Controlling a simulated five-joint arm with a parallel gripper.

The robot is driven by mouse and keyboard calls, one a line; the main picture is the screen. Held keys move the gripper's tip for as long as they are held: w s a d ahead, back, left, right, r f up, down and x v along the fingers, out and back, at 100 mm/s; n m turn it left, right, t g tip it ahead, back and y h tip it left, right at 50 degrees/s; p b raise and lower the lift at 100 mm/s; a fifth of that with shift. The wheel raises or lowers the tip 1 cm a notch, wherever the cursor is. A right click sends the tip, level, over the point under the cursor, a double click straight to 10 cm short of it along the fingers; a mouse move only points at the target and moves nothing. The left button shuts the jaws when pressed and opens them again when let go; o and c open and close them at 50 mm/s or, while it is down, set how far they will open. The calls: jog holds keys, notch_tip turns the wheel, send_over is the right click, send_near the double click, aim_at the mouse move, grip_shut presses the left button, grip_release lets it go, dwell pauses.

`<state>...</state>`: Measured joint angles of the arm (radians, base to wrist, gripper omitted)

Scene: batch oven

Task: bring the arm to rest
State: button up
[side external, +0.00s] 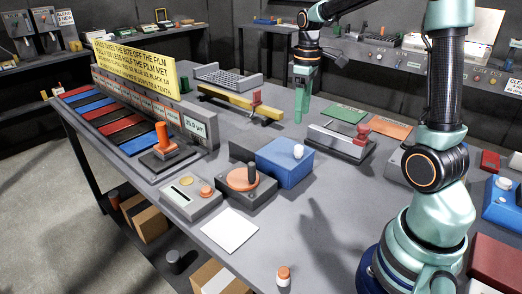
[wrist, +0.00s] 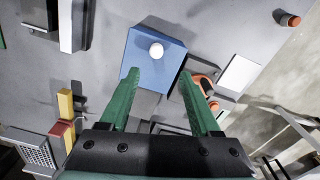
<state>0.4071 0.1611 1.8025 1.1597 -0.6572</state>
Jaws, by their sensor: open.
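My gripper (side external: 300,103) hangs in the air over the grey table (side external: 290,215) at the back middle of the side view, pointing down. In the wrist view my gripper (wrist: 155,85) shows two green fingers spread apart with nothing between them. A blue box (side external: 285,163) with a white knob on top stands on the table, in front of the gripper in the side view. The blue box (wrist: 152,60) also shows beyond the fingertips in the wrist view. The gripper appears apart from everything on the table.
A yellow sign (side external: 135,68) stands behind a row of coloured strips. A yellow bar (side external: 240,102) with a red block and a grey rack (side external: 228,79) lie near the gripper. An orange-topped device (side external: 245,180) and a white sheet (side external: 230,230) are in front. The table's front middle is mostly clear.

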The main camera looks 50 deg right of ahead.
jog(key=s+a+r+m+t, duration=0.1)
jog(key=s+a, duration=0.3)
jog(key=a, duration=0.4)
jog(key=s+a+r+m+t, duration=0.1)
jog(key=s+a+r+t, duration=0.2)
jog(key=a, duration=0.4)
jog(key=shift+s+a+m+t, duration=0.4)
jog(key=shift+s+t, duration=0.1)
jog(key=shift+t, duration=0.2)
jog(key=shift+r, duration=0.15)
